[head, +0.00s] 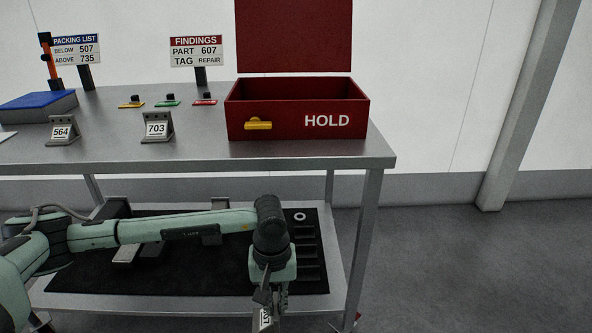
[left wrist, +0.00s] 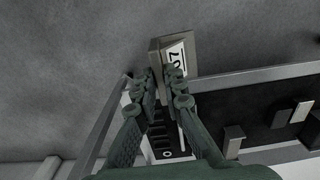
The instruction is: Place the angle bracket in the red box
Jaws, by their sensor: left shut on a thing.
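The red box (head: 295,121) marked HOLD stands on the right end of the upper table, its lid (head: 294,36) raised and a yellow latch on its front. My left gripper (head: 270,296) is low in front of the cart, below the tabletop, shut on a grey angle bracket (head: 265,319) with a white label. The wrist view shows this bracket (left wrist: 158,55) between the fingertips (left wrist: 163,80); its label is only partly readable, ending in 07. Two other angle brackets stand on the table, labelled 564 (head: 64,130) and 703 (head: 157,128). My right gripper is out of view.
Signs read PACKING LIST (head: 77,49) and FINDINGS (head: 196,51), PART 607, TAG REPAIR. Yellow, green and red tags (head: 168,101) and a blue-topped block (head: 40,106) lie on the table. The lower shelf carries a black mat (head: 200,278) with grey parts.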

